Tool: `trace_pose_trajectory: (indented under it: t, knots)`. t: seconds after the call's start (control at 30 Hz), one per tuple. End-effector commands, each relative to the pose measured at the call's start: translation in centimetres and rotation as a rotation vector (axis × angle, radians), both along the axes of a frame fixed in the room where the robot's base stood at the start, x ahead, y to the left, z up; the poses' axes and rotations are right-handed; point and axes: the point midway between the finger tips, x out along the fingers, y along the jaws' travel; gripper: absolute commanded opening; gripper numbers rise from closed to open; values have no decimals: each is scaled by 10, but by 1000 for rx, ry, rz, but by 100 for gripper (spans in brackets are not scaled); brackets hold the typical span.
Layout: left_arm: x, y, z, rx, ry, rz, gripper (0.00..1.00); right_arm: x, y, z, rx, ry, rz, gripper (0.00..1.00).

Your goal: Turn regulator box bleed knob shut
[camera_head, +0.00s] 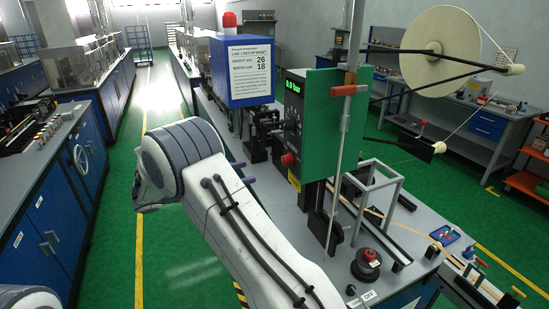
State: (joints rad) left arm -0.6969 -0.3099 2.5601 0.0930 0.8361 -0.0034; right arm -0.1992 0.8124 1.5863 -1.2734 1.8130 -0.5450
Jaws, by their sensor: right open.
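The green regulator box (335,125) stands on the bench right of centre, with a lit green readout (295,87) that seems to read 0.0 bar. I cannot tell the knob's turned position or which one is marked bleed. My right arm crosses the foreground and hides part of the bench. Two dark purple fingertips of my right gripper (244,172) show past the arm, apart and empty, left of the red knob and not touching it. My left gripper is not in view.
A blue box (242,70) with a setup sheet and red beacon stands behind the regulator box. Black fittings (262,133) sit left of its face. A pale reel (440,50) with rods is at right. A red-topped round part (369,258) stands at the bench front.

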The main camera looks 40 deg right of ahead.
Motion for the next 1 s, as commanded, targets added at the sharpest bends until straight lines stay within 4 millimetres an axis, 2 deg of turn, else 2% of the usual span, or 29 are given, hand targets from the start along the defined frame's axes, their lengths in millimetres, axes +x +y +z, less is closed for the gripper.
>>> trace_pose_trajectory:
  t: [0.17, 0.4, 0.6, 0.73, 1.0]
  knots:
    - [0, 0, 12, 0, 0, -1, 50, -1, -19, 5, -20, 8, -5, 67]
    - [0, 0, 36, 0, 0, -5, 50, -10, -63, 6, -17, 8, -5, 67]
    - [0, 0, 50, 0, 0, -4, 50, -15, -92, 5, -17, 7, -3, 67]
    - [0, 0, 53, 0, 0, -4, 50, -17, -102, 2, -15, 5, -2, 67]
    - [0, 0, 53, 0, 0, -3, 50, -17, -104, 1, -15, 5, 1, 67]
